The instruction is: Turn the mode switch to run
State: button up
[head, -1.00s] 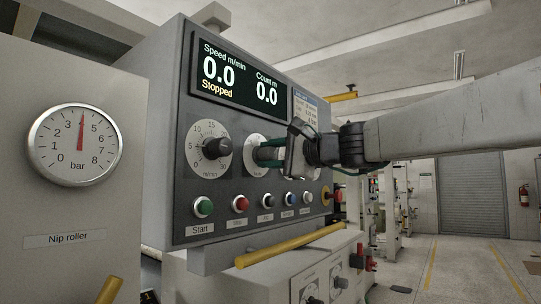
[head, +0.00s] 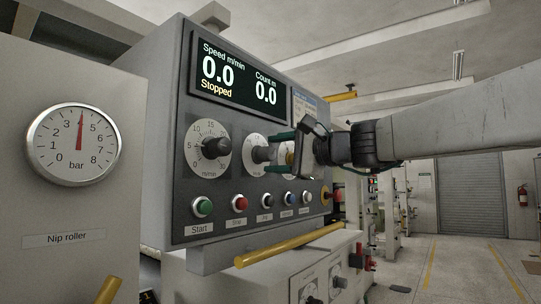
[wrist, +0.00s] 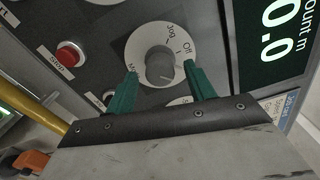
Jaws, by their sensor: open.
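The mode switch (wrist: 160,65) is a grey knob on a white round plate, seen in the wrist view. I read "Off" and "Jog" on the plate, with another label starting "M" close by. In the head view the switch (head: 261,154) is the middle dial on the grey control panel. My gripper (head: 281,152) is open and empty, its two green fingers pointing at the panel. In the wrist view the gripper fingers (wrist: 161,70) lie on either side of the knob's near end. I see no contact. The knob's exact setting is hard to read.
The display (head: 237,75) reads "Stopped". The speed dial (head: 214,147) is left of the switch. A row of buttons (head: 240,203) runs below, with a yellow bar (head: 290,245) under it. A pressure gauge (head: 75,144) is at the far left.

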jog(key=v, duration=0.5)
jog(key=shift+s+d, duration=0.2)
jog(key=s+d+f+n+g+h, duration=0.2)
jog(key=s+f, duration=0.2)
jog(key=f, duration=0.4)
jog(key=s+d+f+n+g+h, duration=0.1)
jog(key=s+f+n+g+h, duration=0.2)
jog(key=f, duration=0.5)
jog(key=s+d+f+n+g+h, duration=0.1)
jog(key=s+d+f+n+g, duration=0.1)
jog(key=s+f, duration=0.45)
jog(key=s+d+f+n+g+h, duration=0.2)
jog(key=s+d+f+h, duration=0.6)
jog(key=s+d+f, duration=0.6)
notch_tip(320, 180, down, 4)
jog(key=s+n, duration=0.1)
jog(key=s, duration=0.2)
jog(key=shift+d+r+g, duration=0.15)
jog(key=shift+r+g, duration=0.1)
jog(key=shift+g, duration=0.15)
